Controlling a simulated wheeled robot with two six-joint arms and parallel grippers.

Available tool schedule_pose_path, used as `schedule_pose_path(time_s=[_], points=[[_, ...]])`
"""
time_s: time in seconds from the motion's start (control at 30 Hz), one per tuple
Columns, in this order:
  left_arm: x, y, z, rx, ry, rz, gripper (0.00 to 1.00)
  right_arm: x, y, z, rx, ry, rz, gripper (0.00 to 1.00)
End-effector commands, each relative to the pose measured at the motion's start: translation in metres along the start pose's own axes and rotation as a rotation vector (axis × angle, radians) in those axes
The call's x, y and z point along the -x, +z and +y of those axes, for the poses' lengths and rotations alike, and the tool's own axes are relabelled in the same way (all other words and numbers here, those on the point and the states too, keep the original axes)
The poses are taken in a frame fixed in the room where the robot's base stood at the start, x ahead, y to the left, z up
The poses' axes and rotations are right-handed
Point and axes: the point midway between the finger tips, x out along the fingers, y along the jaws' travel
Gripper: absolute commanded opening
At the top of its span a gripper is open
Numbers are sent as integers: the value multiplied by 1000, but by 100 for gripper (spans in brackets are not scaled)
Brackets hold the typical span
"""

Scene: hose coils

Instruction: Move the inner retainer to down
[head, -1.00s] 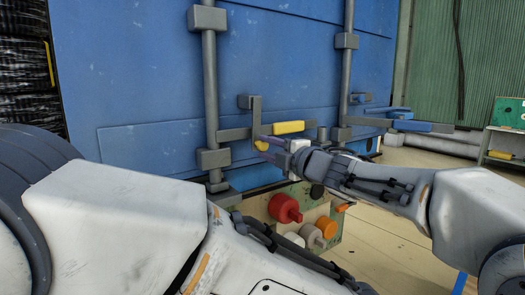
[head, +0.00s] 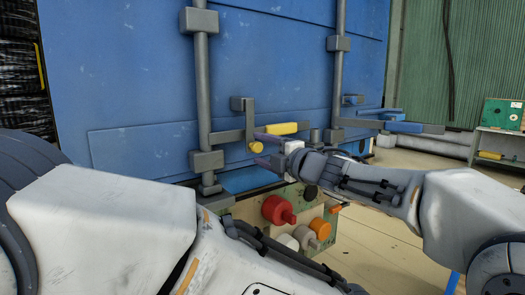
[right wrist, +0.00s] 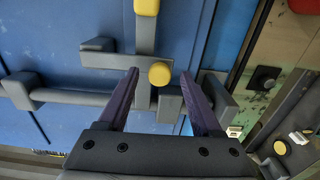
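The inner retainer (head: 250,121) is a grey bar with a round yellow knob (head: 255,147). It hangs down from a bracket on the blue door, across the front of a grey handle with a yellow grip (head: 285,128). My right gripper (head: 264,149) is open, its purple fingers apart on either side of the knob. In the right wrist view the knob (right wrist: 160,74) lies between the fingertips, with gaps on both sides. My left arm crosses the foreground; its gripper is out of view.
Grey vertical lock rods (head: 203,90) run up the blue door (head: 270,60). Below are a red knob (head: 277,210) and an orange knob (head: 320,228) on a panel. Floor at right is mostly clear.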

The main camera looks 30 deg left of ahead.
Motion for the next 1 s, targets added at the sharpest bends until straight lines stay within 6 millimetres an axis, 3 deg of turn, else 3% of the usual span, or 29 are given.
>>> schedule_pose_path(time_s=[0.23,0.63,0.8,1.0], points=[[-10,0,-1,0,0,0,50,17,0,-1,1,2,-1,66],[-32,2,-2,0,0,0,50,91,1,-1,1,1,-2,66],[-34,2,-2,0,0,0,50,104,0,0,0,0,-1,66],[-34,2,-2,0,0,0,50,105,0,0,-1,0,0,66]])
